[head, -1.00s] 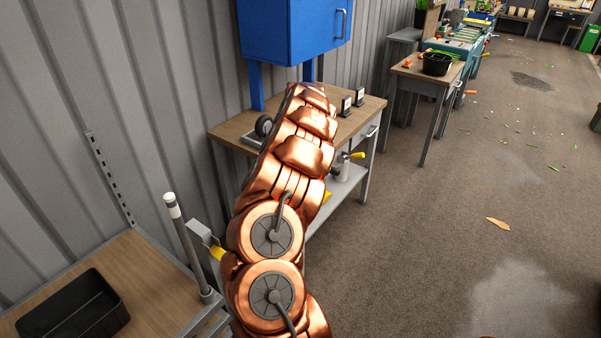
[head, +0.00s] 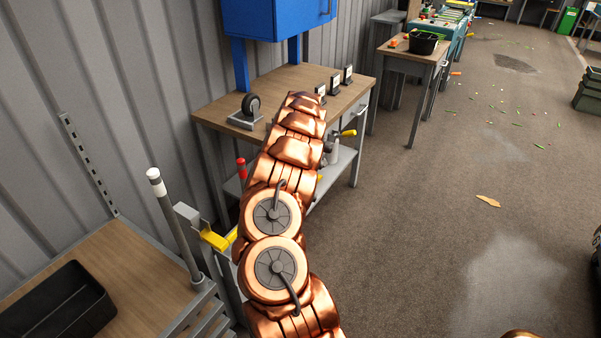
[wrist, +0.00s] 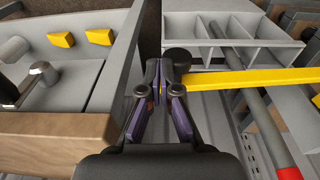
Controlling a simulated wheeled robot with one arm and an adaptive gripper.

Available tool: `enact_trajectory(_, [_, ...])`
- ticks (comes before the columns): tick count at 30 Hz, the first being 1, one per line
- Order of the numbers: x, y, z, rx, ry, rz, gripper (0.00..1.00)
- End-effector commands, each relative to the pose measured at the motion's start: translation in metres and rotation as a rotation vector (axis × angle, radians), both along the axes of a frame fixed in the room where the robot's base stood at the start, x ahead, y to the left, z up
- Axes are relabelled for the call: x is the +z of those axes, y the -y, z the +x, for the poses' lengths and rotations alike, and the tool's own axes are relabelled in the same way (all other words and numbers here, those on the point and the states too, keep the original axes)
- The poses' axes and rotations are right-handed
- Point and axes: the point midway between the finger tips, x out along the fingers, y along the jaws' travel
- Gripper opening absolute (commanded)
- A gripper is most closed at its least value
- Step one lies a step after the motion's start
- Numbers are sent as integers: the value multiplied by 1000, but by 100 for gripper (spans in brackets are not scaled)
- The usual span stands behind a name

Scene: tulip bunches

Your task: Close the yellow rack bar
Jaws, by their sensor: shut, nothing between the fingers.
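The yellow rack bar (wrist: 262,83) runs sideways across the right half of the wrist view, above grey rack surfaces. Its left end is beside my gripper (wrist: 162,75), whose fingers are shut with nothing between them. I cannot tell whether the right finger touches the bar. In the head view, a short yellow piece (head: 214,240) on a grey bracket (head: 187,214) shows beside my copper arm, which hides what lies behind it. My gripper is not clearly visible there.
A grey post with a white top (head: 172,225) and a wooden bench with a black tray (head: 58,305) stand at left. A wooden table (head: 290,90) is behind my arm. The wrist view shows a grey divided tray (wrist: 235,35) and a wooden edge (wrist: 75,142). Floor at right is mostly clear.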

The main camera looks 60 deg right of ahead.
Motion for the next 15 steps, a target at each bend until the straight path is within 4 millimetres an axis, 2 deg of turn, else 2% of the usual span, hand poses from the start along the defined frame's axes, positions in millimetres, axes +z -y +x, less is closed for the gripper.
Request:
enact_trajectory(1, [-12, 0, 1, 2, -1, 0, 0])
enact_trajectory(6, [-26, 1, 3, 6, -1, -1, 0])
enact_trajectory(15, [-34, 0, 3, 8, -2, 2, 0])
